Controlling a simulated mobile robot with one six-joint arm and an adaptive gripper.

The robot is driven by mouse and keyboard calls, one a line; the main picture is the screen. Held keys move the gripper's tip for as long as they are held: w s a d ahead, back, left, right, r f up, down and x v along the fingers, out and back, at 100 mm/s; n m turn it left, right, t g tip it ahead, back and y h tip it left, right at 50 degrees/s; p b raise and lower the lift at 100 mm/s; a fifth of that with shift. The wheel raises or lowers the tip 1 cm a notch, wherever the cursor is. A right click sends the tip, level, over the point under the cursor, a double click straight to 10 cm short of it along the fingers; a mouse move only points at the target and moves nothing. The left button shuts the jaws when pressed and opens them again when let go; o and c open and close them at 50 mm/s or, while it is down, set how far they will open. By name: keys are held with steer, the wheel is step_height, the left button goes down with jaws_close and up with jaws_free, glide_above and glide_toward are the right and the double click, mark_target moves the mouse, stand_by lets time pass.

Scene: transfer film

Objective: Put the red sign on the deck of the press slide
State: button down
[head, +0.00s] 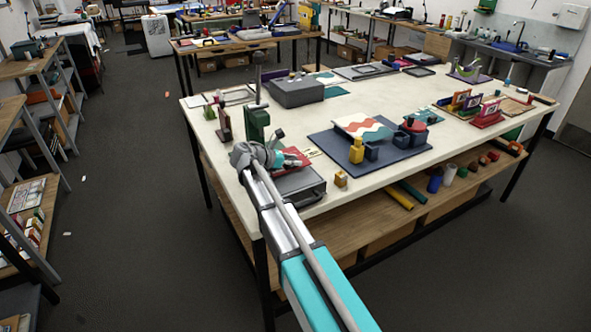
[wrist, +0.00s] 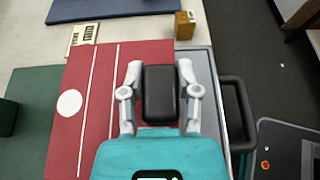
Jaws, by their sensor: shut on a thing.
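The red sign (wrist: 97,110) is a flat red plate with white lines and a white disc. In the wrist view it lies flat below my gripper (wrist: 160,72), whose fingers are closed on the black block at the sign's right part. In the head view the red sign (head: 292,155) shows partly behind my gripper (head: 291,161). The press slide (head: 302,187) is a grey, flat-topped unit at the table's near left corner. In the wrist view a strip of the slide (wrist: 207,75) and its black handle show right of the sign. Whether the sign touches the deck is unclear.
A green press (head: 257,122) stands just behind the slide. A small yellow-brown block (head: 341,179) stands to its right, and a blue mat (head: 325,141) with several items lies beyond. A small cream label (wrist: 84,35) lies near the sign. A grey box (head: 297,92) stands farther back.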

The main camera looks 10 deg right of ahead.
mark_target(284, 167)
steer(key=shift+w+a+f+b, duration=0.1)
steer(key=shift+f+b, duration=1.35)
steer(key=shift+f, duration=0.25)
steer(key=shift+f, duration=0.1)
steer(key=shift+c, duration=1.7)
jaws_free()
steer(key=shift+a+r+p, duration=0.35)
steer(key=shift+a+r, duration=0.05)
steer(key=shift+a, duration=0.1)
steer(key=p+v, duration=0.4)
steer(key=v, duration=0.7)
